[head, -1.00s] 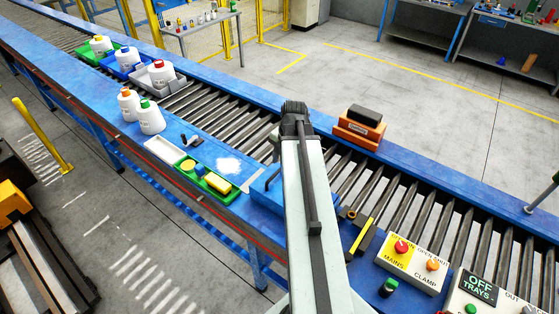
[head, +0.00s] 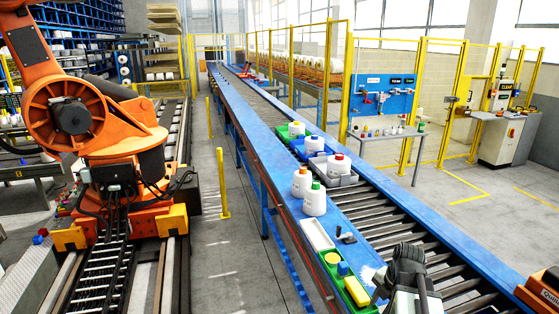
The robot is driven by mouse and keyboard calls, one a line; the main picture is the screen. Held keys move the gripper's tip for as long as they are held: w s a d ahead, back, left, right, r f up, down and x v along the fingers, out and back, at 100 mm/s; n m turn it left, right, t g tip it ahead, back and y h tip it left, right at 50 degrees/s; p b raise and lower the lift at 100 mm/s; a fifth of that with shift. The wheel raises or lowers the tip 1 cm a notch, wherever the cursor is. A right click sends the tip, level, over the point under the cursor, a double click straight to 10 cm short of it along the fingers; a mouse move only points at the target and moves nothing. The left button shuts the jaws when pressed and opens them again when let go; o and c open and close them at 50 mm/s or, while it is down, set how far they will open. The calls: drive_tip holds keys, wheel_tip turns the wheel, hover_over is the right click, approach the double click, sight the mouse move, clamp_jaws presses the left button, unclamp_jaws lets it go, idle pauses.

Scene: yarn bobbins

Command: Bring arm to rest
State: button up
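My arm (head: 408,285) rises at the bottom right of the head view, with a dark joint at its top end. My gripper's fingers cannot be made out. The arm stands in front of the blue conveyor (head: 268,160), near a green tray (head: 357,291) with a yellow block in it. Whether the arm touches anything cannot be told.
White bottles with orange (head: 301,183) and green (head: 315,201) caps stand on the conveyor edge near a white tray (head: 318,235). Further bottles in coloured trays sit on the rollers behind. An orange box (head: 540,293) is at the right. A large orange robot (head: 85,120) stands left.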

drive_tip(key=s+a+f+m+g+b, duration=0.1)
drive_tip(key=s+a+f+m+b, duration=0.1)
drive_tip(key=a+f+m+b, duration=0.9)
drive_tip(key=a+f+m, duration=0.3)
drive_tip(key=a+m, duration=0.5)
drive_tip(key=m, duration=0.4)
drive_tip(key=shift+s+a+f+m+g+h, duration=0.2)
drive_tip(key=shift+a+f+m+g+h, duration=0.1)
drive_tip(key=shift+f+g+h, duration=0.1)
